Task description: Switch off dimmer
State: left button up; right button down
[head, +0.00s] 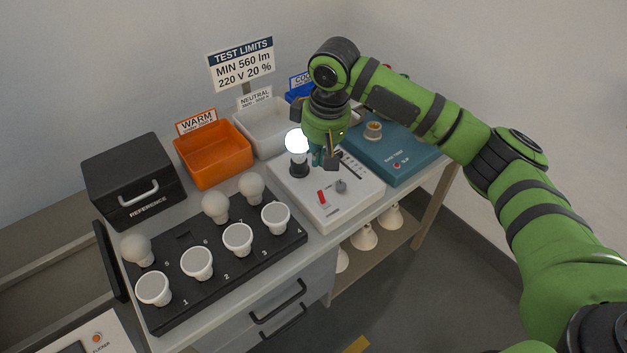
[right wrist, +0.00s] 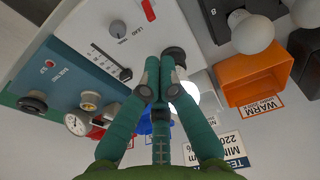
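The dimmer panel is a white box (head: 336,208) on the bench, with a red rocker switch (head: 322,196), a grey knob (head: 341,186) and a slider slot (head: 355,168). A lit bulb (head: 297,141) stands upright in its black socket (head: 299,168). In the right wrist view the black slider handle (right wrist: 125,74) sits at one end of its slot, apart from my fingers. My right gripper (head: 328,160) is over the box, just right of the bulb; its fingertips (right wrist: 160,72) are together with nothing visible between them. They partly hide the bulb in the wrist view. My left gripper is not in view.
A teal tester (head: 400,155) adjoins the white box on the right. An orange bin (head: 214,153) and a white bin (head: 264,128) stand behind. A black rack (head: 215,270) of several bulbs is at front left, with a black reference case (head: 140,180) behind it.

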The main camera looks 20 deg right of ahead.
jog(key=p, duration=0.1)
send_over(312, 192)
jog(key=s, duration=0.1)
notch_tip(312, 192, down, 9)
jog(key=shift+d+f, duration=0.1)
jog(key=shift+f, duration=0.45)
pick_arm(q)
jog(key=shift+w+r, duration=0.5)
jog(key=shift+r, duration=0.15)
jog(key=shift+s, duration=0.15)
pick_arm(e)
jog(key=shift+w, duration=0.15)
